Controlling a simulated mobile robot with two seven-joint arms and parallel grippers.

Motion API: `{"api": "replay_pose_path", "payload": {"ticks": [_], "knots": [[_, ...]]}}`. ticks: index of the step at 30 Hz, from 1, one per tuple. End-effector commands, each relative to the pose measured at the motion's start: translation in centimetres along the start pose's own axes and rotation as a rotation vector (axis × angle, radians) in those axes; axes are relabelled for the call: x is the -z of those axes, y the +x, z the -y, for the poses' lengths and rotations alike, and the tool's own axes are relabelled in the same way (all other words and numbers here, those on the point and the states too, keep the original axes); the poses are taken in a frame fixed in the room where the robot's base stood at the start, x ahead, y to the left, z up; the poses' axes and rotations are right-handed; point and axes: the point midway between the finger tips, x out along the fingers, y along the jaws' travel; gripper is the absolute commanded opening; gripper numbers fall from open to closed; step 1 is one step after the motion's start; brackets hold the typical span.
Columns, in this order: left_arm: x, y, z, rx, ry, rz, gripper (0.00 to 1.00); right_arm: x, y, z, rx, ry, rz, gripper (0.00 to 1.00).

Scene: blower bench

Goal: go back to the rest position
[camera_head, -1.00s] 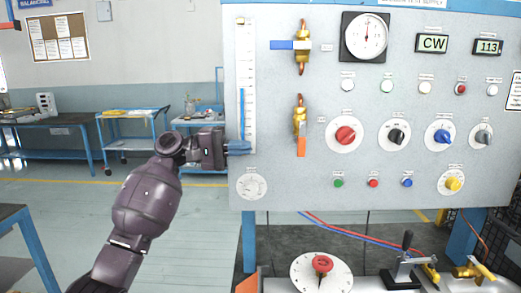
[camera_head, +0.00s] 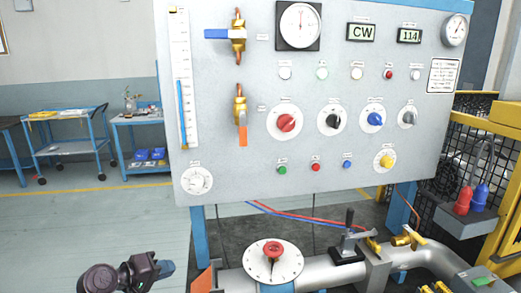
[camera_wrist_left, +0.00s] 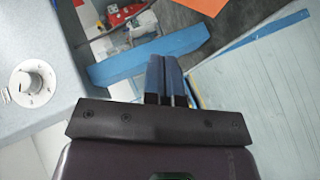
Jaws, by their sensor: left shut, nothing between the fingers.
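My left gripper (camera_head: 165,267) is low at the bottom left of the head view, left of the panel's lower edge and apart from it. In the left wrist view its two blue fingers (camera_wrist_left: 166,80) are together with nothing between them. The grey control panel (camera_head: 270,170) stands upright with gauges, knobs and two brass valves. My right gripper is not in view.
Below the panel, a pipe (camera_head: 325,257) carries a white dial with a red knob (camera_head: 273,252) and a black lever (camera_head: 348,228). An orange flap (camera_head: 203,281) stands near my gripper. Blue carts (camera_head: 70,145) stand behind on the left. The floor at left is clear.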

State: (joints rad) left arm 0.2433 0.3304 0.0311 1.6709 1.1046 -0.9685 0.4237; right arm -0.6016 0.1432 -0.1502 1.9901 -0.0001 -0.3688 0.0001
Motion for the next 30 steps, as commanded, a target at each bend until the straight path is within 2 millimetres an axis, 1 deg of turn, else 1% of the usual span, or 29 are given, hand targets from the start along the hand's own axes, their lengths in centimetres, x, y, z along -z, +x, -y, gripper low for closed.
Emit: {"api": "replay_pose_path", "payload": {"ticks": [1, 3, 5, 6, 10, 12, 14, 15, 19, 21, 24, 27, 30], "knots": [[-1.8, -0.3, 2.5, 0.049, 0.029, -0.028, 0.0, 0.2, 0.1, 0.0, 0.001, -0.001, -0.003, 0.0], [-3.9, -0.9, 5.4, 0.114, 0.086, -0.07, 0.0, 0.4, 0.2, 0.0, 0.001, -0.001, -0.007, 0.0], [-5.6, -1.6, 7.6, 0.168, 0.138, -0.101, 0.0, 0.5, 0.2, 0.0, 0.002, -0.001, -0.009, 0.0], [-6.8, -2.1, 8.9, 0.204, 0.175, -0.12, 0.0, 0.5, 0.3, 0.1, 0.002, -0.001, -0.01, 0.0], [-10.8, -4.2, 12.8, 0.316, 0.303, -0.172, 0.0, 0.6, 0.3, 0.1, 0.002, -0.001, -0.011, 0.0], [-13.0, -5.5, 14.4, 0.374, 0.377, -0.192, 0.0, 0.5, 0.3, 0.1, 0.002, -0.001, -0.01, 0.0], [-14.9, -6.8, 15.6, 0.421, 0.443, -0.208, 0.0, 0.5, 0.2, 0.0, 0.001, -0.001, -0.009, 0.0], [-16.1, -7.6, 16.3, 0.452, 0.488, -0.215, 0.0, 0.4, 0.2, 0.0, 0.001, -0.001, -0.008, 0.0], [-20.0, -10.4, 17.8, 0.545, 0.638, -0.232, 0.0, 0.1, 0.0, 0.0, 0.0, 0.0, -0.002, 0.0], [-21.8, -11.8, 18.2, 0.586, 0.715, -0.236, 0.0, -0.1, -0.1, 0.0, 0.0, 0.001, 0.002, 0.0], [-23.8, -13.5, 18.4, 0.631, 0.806, -0.236, 0.0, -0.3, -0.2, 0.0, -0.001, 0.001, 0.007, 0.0], [-25.1, -14.5, 18.4, 0.658, 0.87, -0.236, 0.0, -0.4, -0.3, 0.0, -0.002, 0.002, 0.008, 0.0], [-25.7, -15.0, 18.3, 0.673, 0.905, -0.234, 0.0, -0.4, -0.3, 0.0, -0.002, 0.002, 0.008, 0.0]]}}
